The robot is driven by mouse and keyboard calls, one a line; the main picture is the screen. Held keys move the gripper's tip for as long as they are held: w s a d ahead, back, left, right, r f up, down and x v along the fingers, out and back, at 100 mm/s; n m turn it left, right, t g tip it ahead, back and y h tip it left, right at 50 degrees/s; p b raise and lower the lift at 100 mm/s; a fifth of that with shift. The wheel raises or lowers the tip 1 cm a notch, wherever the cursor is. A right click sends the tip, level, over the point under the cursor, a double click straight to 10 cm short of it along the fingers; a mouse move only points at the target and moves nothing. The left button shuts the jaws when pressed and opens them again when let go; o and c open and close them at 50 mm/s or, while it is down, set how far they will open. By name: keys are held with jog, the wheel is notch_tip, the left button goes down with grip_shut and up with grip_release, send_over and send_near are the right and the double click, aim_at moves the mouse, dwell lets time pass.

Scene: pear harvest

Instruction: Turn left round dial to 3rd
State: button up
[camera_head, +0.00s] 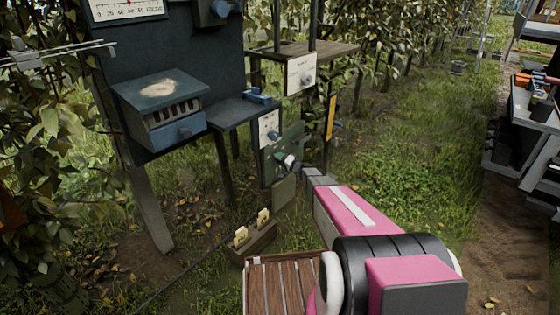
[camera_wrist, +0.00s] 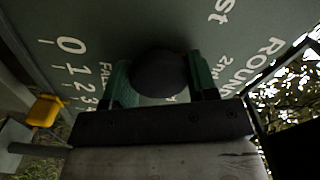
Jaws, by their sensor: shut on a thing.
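A dark green panel (camera_head: 291,137) stands on a post in the middle of the head view, and it fills the upper wrist view (camera_wrist: 125,25). A dark round dial (camera_wrist: 160,73) sits on it, with "1st", "2nd" and "ROUND" lettering to its right and a 0, 1, 2, 3 scale to its left. My gripper (camera_wrist: 163,82) is shut on the dial, one green-tipped finger on each side. In the head view my gripper (camera_head: 289,162) reaches the panel from the lower right. The dial's pointer and the 3rd mark are hidden.
A dark blue box (camera_head: 165,108) is at left, a wooden shelf (camera_head: 290,48) above. A planter with yellow tags (camera_head: 254,242) is below. Grass on the right is open up to the dark bins (camera_head: 520,120).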

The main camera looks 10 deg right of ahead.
jog(key=m, duration=0.4)
jog(key=shift+f+m, duration=0.1)
jog(key=shift+m, duration=0.3)
jog(key=m, duration=0.3)
jog(key=shift+f+m, duration=0.1)
jog(key=shift+m, duration=0.2)
jog(key=m, duration=0.4)
jog(key=shift+f, duration=0.1)
jog(key=shift+s+m, duration=0.1)
jog(key=shift+m, duration=2.1)
jog(key=o, duration=0.9)
